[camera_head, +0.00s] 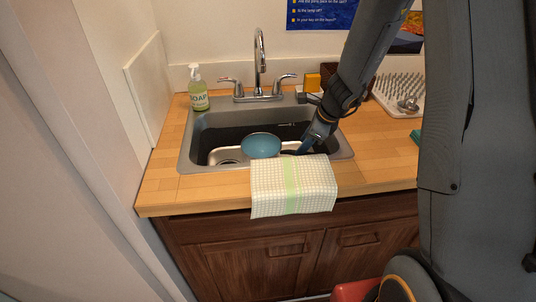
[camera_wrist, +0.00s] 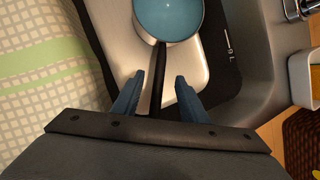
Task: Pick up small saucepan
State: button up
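The small saucepan (camera_head: 261,146) is blue inside and sits in the sink. In the wrist view its blue bowl (camera_wrist: 170,18) is at the top, and its dark handle (camera_wrist: 158,75) points toward my gripper. My gripper (camera_wrist: 157,80) is open, with one blue finger on each side of the handle and a visible gap at each. In the head view my gripper (camera_head: 305,146) is at the right of the saucepan, low in the sink; its fingertips are partly hidden.
The metal sink (camera_head: 187,150) has a faucet (camera_head: 260,65) behind it. A checked towel (camera_head: 292,187) hangs over its front edge. A soap bottle (camera_head: 198,92) stands at the back left. A drying rack (camera_head: 395,92) is at the right. Bare wooden counter lies at the left.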

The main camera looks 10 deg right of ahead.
jog(key=shift+x, duration=1.9)
jog(key=shift+d+f+b, duration=0.1)
jog(key=shift+f+b, duration=0.2)
jog(key=shift+b, duration=0.05)
grip_shut()
jog(key=shift+s, duration=0.1)
dwell(0.3)
jog(key=shift+r, duration=0.1)
